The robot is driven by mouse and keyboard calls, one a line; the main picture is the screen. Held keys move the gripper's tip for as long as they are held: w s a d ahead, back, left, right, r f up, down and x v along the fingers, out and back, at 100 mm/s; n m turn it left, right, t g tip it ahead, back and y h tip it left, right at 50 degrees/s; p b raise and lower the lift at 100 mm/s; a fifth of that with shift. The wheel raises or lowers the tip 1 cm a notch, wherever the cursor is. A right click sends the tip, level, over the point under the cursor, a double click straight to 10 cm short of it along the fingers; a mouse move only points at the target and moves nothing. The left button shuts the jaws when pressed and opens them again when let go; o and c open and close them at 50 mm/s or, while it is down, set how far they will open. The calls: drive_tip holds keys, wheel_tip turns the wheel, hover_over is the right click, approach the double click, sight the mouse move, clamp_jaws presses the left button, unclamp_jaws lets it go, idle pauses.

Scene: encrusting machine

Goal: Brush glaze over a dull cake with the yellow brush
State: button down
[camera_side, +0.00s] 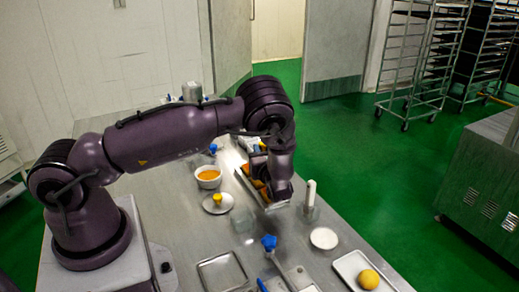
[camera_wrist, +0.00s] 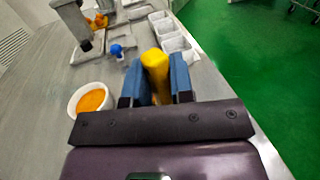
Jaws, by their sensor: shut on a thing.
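My gripper (camera_wrist: 158,82) is shut on the yellow brush (camera_wrist: 154,60), whose rounded yellow end shows between the two blue fingers in the wrist view. In the side view my wrist hides the fingers and the brush. A white bowl of orange glaze (camera_side: 208,174) stands on the steel table, left of my gripper; it also shows in the wrist view (camera_wrist: 92,98). Orange pieces, possibly cakes (camera_side: 258,186), lie in a tray partly hidden behind my wrist. A round yellow-orange piece (camera_side: 369,279) sits on a white tray at the front right.
A lid with a yellow knob (camera_side: 217,204), a blue-knobbed item (camera_side: 269,242), a white round dish (camera_side: 324,238) and an upright white handle (camera_side: 310,194) crowd the table around my gripper. An empty metal tray (camera_side: 222,272) lies in front. White trays (camera_wrist: 172,32) line the table's right edge.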

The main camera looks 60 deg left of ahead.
drive_tip(key=shift+s+a, duration=0.15)
drive_tip(key=shift+s, duration=0.45)
drive_tip(key=d+r, duration=0.3)
drive_tip(key=r, duration=0.5)
drive_tip(key=shift+d, duration=0.2)
idle(1.2)
drive_tip(key=shift+w, duration=0.1)
idle(0.6)
